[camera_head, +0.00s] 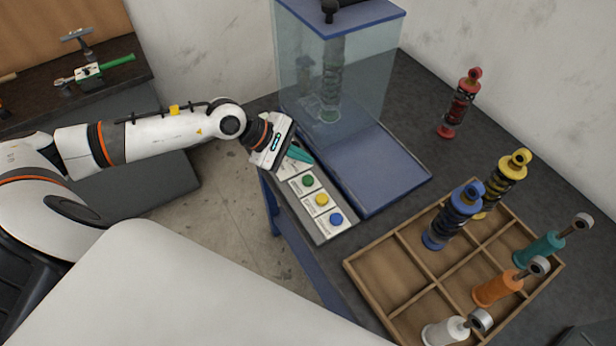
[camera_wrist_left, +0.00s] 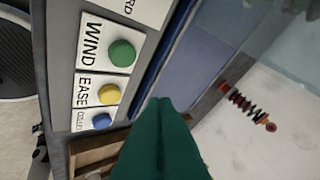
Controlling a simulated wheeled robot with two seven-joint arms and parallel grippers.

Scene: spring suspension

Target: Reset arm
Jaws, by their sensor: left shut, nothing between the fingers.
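My left gripper (camera_head: 300,155) is shut and empty, with its teal fingertips just above the far end of the button panel (camera_head: 327,234). In the left wrist view the closed fingers (camera_wrist_left: 160,135) point past the panel's edge. The panel carries a green button (camera_head: 308,181), a yellow button (camera_head: 322,199) and a blue button (camera_head: 336,218). The wrist view labels the green button (camera_wrist_left: 122,53) WIND and the yellow button (camera_wrist_left: 109,95) EASE. Part of another label is hidden by my gripper in the head view. My right gripper is not in view.
A glass case (camera_head: 300,75) on a blue base (camera_head: 378,172) holds a dark spring unit. A wooden divided tray (camera_head: 385,268) holds several coloured shock absorbers. A red shock absorber (camera_head: 461,100) stands at the back. A side bench (camera_head: 40,110) with tools is far left.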

